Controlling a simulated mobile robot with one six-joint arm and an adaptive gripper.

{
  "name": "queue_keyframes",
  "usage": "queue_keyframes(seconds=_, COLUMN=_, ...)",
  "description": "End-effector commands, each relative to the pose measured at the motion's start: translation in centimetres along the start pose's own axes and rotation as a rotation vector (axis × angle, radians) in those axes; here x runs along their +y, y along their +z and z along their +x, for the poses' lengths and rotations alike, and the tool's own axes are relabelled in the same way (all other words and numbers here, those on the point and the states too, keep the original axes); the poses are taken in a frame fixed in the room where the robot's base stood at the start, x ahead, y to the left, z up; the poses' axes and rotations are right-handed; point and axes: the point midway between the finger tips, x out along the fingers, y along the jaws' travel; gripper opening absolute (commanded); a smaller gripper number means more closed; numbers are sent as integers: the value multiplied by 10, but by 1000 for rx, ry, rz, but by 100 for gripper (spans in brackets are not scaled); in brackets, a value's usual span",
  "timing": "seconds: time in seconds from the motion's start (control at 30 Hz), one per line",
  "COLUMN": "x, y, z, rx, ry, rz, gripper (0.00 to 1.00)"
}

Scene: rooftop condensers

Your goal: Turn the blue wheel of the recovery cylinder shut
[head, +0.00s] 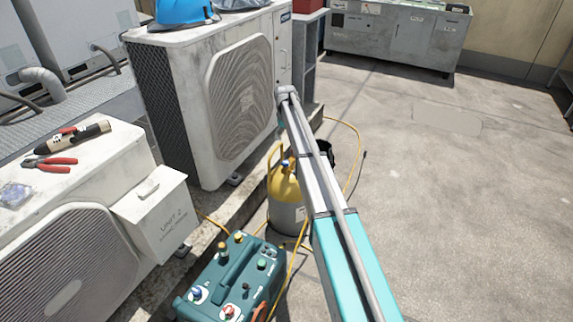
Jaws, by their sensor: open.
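The recovery cylinder (284,188) stands on the roof floor near the middle of the head view. It has a yellow upper part and a grey lower body, and looks upright. Its small blue wheel (285,163) shows at the top, just left of my arm. I cannot tell from here how far the wheel is turned. My arm reaches up past the cylinder on its right and hides part of that side. My gripper cannot be made out in this view.
A teal machine (232,278) with coloured knobs stands in front of the cylinder. Yellow hoses (353,171) run around both. Condenser units (190,95) stand to the left, one with red pliers (50,163) on top. The floor to the right is clear.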

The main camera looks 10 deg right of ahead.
Motion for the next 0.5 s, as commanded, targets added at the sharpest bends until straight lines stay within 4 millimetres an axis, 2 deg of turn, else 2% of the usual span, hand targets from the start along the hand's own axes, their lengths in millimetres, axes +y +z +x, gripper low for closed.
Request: queue_keyframes(seconds=0.5, x=1, y=1, z=7, rx=0, ry=0, rz=1, gripper=87)
